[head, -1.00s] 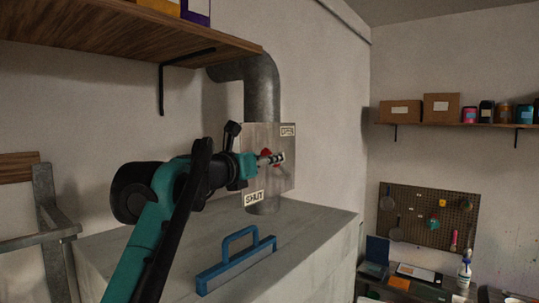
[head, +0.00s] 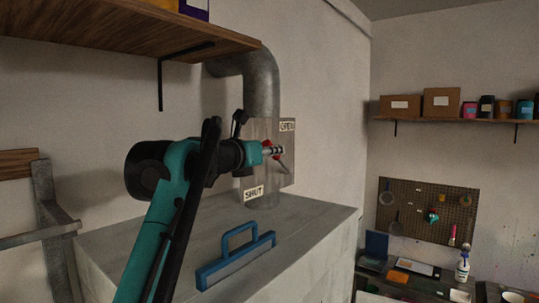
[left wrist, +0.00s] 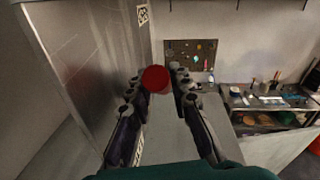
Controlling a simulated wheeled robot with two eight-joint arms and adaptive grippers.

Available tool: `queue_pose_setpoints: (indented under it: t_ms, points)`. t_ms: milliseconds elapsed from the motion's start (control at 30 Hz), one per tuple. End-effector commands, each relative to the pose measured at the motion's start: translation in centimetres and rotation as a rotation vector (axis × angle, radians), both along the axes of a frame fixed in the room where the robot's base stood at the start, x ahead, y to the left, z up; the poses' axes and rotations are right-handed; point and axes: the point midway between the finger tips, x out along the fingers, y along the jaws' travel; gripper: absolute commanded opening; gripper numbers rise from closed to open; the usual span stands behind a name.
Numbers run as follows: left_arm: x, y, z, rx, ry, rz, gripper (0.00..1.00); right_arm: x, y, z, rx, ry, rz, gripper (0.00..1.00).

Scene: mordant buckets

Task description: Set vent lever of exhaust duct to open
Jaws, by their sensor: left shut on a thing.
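The exhaust duct (head: 262,88) is a grey pipe with a metal plate (head: 261,131) on its front. The plate has an OPEN label (head: 287,125) at its upper right and a SHUT label (head: 253,193) at its lower left. My left gripper (head: 276,150) is in front of the plate, closer to OPEN than to SHUT. It is shut on the vent lever's red knob (left wrist: 155,79), which sits between the fingertips in the left wrist view. A grey piece of the lever (head: 284,167) shows below the fingers. My right gripper is not in view.
A concrete block (head: 318,224) stands under the duct, with a blue-handled tool (head: 236,262) on top. A wooden shelf (head: 110,35) overhangs at the upper left. A pegboard (head: 415,205) and a cluttered bench (head: 425,284) are at the right.

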Motion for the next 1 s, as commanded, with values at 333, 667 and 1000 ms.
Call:
queue_pose_setpoints:
  t_ms: [333, 667, 1000]
  points:
    - [0.19, -0.19, 0.31, 0.037, 0.058, 0.003, 0.00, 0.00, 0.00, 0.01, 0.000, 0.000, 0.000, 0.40]
    - [0.19, -0.20, 0.26, 0.038, 0.057, 0.002, 0.41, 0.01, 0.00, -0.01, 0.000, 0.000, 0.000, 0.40]
    - [0.00, -0.05, 0.37, 0.037, 0.057, 0.005, 0.41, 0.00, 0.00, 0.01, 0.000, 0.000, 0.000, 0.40]
